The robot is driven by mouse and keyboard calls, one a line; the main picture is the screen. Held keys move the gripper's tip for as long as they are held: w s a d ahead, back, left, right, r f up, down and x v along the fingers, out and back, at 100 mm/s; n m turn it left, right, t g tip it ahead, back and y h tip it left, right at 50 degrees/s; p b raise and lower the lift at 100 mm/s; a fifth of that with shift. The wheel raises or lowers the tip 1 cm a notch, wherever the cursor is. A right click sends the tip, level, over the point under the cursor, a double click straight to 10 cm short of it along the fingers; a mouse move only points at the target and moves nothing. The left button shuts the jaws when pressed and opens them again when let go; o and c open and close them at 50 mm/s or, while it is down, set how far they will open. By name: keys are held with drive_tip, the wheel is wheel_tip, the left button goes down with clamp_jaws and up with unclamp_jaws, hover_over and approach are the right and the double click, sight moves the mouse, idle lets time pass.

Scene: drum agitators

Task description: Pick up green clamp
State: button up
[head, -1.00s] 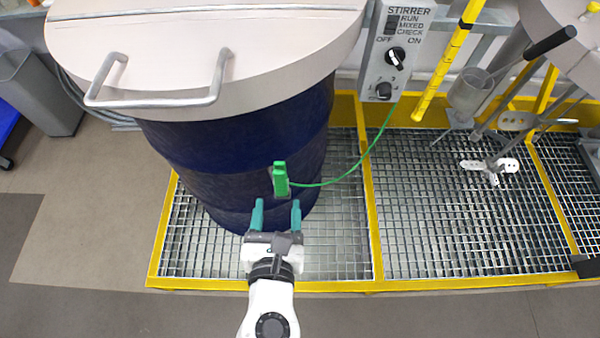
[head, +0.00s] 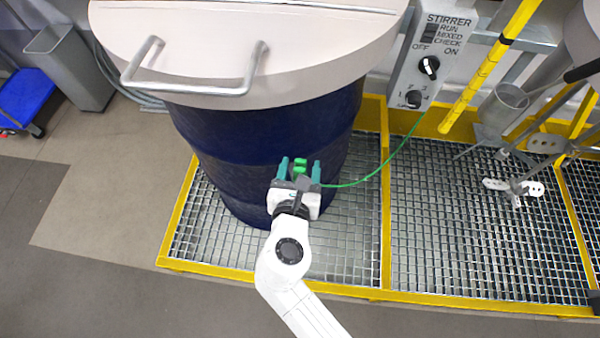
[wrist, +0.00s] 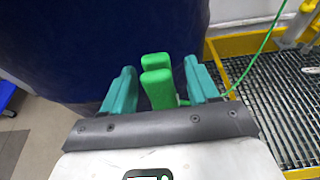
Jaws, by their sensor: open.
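The green clamp (head: 300,165) is at the side of the dark blue drum (head: 262,150), with a green cable (head: 375,176) running from it up to the stirrer control box. In the wrist view the clamp (wrist: 157,82) shows two bright green handles between the teal fingers. My gripper (head: 299,168) is open, with one finger on each side of the clamp. The clamp's jaw end is hidden.
The drum has a pale lid (head: 250,85) with a metal handle (head: 195,88) above my gripper. It stands on a metal grating with a yellow frame (head: 386,210). The stirrer control box (head: 428,60) is at upper right. A metal agitator (head: 515,187) is at right.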

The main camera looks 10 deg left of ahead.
drive_tip(key=c, duration=1)
drive_tip(key=shift+r, duration=0.1)
drive_tip(key=shift+c, duration=0.2)
drive_tip(key=shift+r, duration=0.65)
drive_tip(key=s+d+r+p, duration=0.3)
drive_tip(key=s+r+p, duration=0.5)
drive_tip(key=s+r, duration=0.5)
wheel_tip(320, 180, up, 4)
drive_tip(key=shift+s+f, duration=0.25)
drive_tip(key=shift+s, duration=0.05)
drive_tip(key=shift+d, duration=0.1)
